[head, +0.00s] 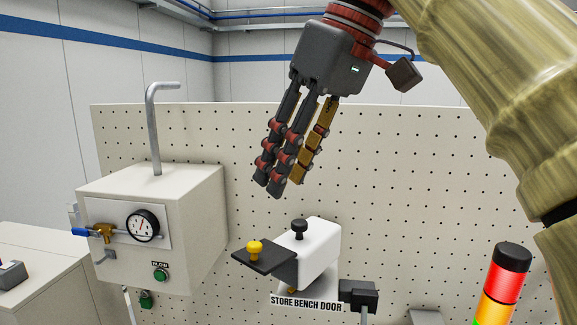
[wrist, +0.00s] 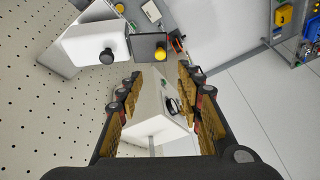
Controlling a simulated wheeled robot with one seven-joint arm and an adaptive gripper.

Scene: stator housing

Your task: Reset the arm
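My gripper (head: 285,188) hangs from my arm in the upper middle of the head view, its fingers pointing down and slightly left. It is above the white bench block (head: 317,252) and apart from it. In the wrist view my gripper (wrist: 158,76) has its fingers spread at left and right with nothing held between them. The white block also shows at the top of the wrist view (wrist: 88,45), with its black knob (wrist: 106,56). A dark plate (head: 272,262) with a yellow knob (head: 254,250) sticks out from the block's left side.
A white box (head: 190,215) with a gauge (head: 142,225), a green button (head: 160,274) and a bent grey pipe (head: 154,130) stands left. A pegboard (head: 420,190) is behind. A signal light (head: 505,285) stands lower right. The air around my gripper looks clear.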

